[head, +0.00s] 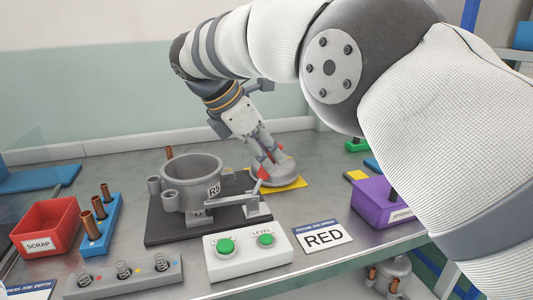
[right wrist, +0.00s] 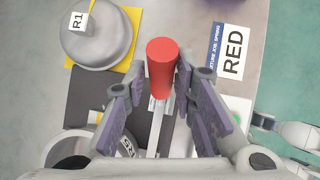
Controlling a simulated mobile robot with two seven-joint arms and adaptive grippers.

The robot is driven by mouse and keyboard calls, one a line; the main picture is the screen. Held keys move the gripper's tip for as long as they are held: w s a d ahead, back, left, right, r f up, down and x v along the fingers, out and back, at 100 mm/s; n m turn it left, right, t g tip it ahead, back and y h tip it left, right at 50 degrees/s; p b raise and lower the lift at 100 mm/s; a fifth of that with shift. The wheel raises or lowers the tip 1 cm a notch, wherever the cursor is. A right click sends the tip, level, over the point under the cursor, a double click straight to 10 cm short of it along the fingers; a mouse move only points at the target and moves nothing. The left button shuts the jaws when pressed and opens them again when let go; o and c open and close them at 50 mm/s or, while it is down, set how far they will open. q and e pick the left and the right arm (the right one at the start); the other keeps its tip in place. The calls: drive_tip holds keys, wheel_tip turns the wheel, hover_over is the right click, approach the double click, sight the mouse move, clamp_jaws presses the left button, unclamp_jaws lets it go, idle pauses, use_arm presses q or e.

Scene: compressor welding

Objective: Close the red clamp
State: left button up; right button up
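The red clamp has a red handle tip (right wrist: 161,65) on a pale metal lever (right wrist: 154,128). In the head view the red handle (head: 263,173) slants upward at the clamp beside the grey R5 pot (head: 193,180). The clamp and pot are on a dark base plate (head: 160,226). My right gripper (head: 266,157) is above the clamp, partly hiding the handle. In the right wrist view, the right gripper's purple-padded fingers (right wrist: 160,100) are spread on either side of the lever and handle, with visible gaps.
A domed grey R1 part (right wrist: 98,37) sits on a yellow mat (head: 291,184) just behind the clamp. A green-button box (head: 250,260) and RED card (head: 323,237) lie in front. A purple bin (head: 377,207) is right; a red scrap bin (head: 45,225) is left.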

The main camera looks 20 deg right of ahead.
drive_tip(key=shift+o, duration=0.7)
drive_tip(key=shift+a, duration=0.1)
drive_tip(key=v, duration=0.7)
drive_tip(key=shift+r, duration=0.2)
